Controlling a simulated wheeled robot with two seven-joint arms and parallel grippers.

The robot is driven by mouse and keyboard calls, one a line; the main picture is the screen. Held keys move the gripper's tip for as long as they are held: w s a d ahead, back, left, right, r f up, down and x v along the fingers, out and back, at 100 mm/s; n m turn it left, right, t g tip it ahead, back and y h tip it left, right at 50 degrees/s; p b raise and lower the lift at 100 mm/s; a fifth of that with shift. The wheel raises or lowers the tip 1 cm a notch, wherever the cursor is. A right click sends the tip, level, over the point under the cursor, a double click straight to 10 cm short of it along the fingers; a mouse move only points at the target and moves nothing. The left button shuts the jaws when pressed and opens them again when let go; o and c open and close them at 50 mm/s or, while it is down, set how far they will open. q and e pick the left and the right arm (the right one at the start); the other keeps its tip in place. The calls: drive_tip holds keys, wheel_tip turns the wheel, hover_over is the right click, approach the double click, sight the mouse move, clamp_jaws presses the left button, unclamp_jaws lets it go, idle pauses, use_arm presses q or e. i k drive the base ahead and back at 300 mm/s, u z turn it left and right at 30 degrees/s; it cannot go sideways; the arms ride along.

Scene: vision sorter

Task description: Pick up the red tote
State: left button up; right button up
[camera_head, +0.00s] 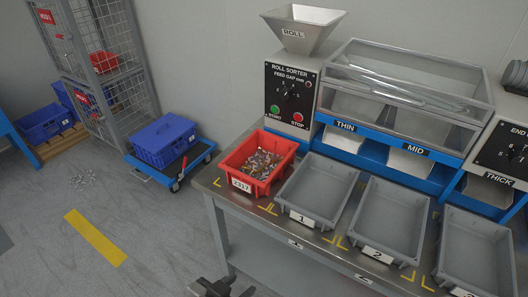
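The red tote (240,176) stands upright at the left end of the steel bench, with a label reading 2317 on its front. It holds many small metal parts (262,165). My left gripper (222,288) shows only in part at the bottom edge of the picture, in front of the bench and well below the tote, apart from it. Most of it is cut off, and I cannot tell how far its fingers are apart. My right gripper is not in view.
Grey trays 1 (300,218) and 2 (376,250) and another grey tray (480,283) stand right of the tote. The roll sorter (290,95) rises behind it. A blue crate (163,141) sits on a cart at left. Floor left of the bench is largely clear.

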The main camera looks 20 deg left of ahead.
sight(255, 164)
drive_tip(key=k, duration=0.5)
drive_tip(key=u, duration=1.7)
drive_tip(key=i, duration=1.2)
drive_tip(key=z, duration=2)
